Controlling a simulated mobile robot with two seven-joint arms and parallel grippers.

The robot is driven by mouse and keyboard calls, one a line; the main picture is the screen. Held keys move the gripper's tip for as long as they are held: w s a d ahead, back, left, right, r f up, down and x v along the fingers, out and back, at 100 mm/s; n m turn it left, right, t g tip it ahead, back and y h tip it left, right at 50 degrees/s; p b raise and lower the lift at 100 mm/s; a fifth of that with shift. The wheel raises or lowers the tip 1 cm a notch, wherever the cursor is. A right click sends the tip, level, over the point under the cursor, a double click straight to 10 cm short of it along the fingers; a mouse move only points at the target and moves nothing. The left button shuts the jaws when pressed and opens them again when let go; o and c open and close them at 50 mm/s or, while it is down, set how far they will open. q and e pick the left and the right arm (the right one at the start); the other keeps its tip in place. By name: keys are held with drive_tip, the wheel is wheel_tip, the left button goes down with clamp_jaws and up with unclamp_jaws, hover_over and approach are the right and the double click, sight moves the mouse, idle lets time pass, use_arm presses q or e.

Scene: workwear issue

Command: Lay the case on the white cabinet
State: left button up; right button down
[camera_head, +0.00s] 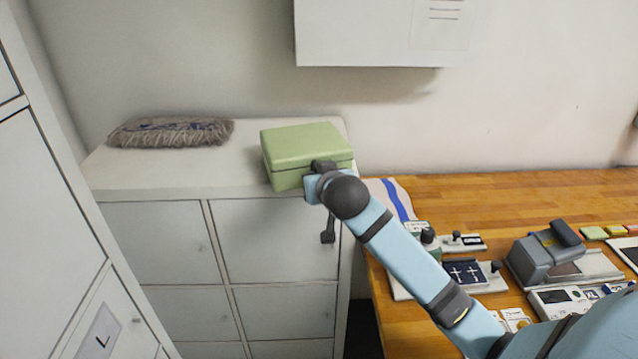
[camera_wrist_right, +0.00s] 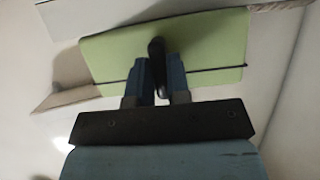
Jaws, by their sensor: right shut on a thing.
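The light green case (camera_head: 305,146) is at the right front part of the white cabinet's top (camera_head: 140,172) in the head view. Its lid is closed and it looks level. I cannot tell whether its underside touches the cabinet top. My right gripper (camera_head: 318,178) is at the case's front side, shut on its dark handle. The wrist view shows the green case (camera_wrist_right: 205,45) close up, with the dark handle (camera_wrist_right: 157,62) between the two fingers of my right gripper (camera_wrist_right: 163,80). My left gripper is not in view.
A grey-brown fuzzy bundle (camera_head: 170,132) lies at the back left of the cabinet top. A wooden table (camera_head: 480,190) with several devices stands to the right. A white box (camera_head: 375,35) hangs on the wall above. The cabinet top's front left is clear.

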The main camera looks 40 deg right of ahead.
drive_tip(key=shift+s+a, duration=0.15)
drive_tip(key=shift+s, duration=0.1)
drive_tip(key=c, duration=1.1)
unclamp_jaws()
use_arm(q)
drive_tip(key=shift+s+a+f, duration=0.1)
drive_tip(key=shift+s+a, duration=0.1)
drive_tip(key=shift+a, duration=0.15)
use_arm(e)
drive_tip(key=shift+w+f, duration=0.1)
